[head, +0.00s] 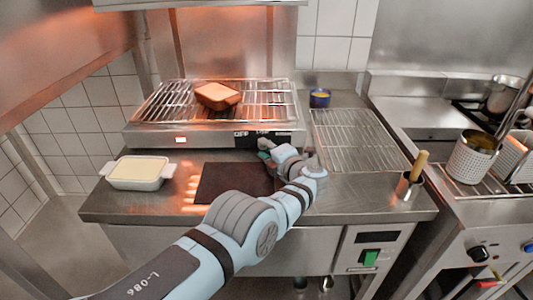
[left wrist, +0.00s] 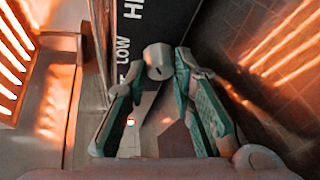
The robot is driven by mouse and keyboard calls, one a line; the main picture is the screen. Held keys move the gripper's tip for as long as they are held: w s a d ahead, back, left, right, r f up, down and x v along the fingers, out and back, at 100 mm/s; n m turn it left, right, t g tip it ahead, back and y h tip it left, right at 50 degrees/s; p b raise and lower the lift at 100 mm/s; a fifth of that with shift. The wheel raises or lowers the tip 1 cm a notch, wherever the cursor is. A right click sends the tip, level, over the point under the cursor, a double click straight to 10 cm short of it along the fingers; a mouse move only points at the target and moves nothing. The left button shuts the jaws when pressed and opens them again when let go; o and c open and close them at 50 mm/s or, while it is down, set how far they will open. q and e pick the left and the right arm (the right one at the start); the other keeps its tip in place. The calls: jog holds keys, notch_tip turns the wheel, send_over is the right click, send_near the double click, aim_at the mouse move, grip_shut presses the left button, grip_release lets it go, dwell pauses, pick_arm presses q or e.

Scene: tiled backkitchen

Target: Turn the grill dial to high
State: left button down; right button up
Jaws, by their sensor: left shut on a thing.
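The grill (head: 180,134) stands at the back of the steel counter, its top glowing orange. Its front has a black panel (head: 243,141) with white lettering, OFF and LOW. In the left wrist view LOW and the start of HIGH show on the panel (left wrist: 122,22). The grey round dial (left wrist: 158,58) sits between the fingertips of my left gripper (left wrist: 160,82), which is shut on it. A small dark mark shows on the dial; which label it points to I cannot tell. In the head view my left gripper (head: 268,150) hides the dial. My right gripper is not in view.
A toasted sandwich (head: 218,96) lies on the grill's rack. A white dish (head: 138,172) stands left, a dark mat (head: 225,184) in front.

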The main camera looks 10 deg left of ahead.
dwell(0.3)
pick_arm(q)
jog(key=c, duration=1.7)
grip_release()
jog(key=shift+o, duration=0.2)
jog(key=shift+a, duration=0.1)
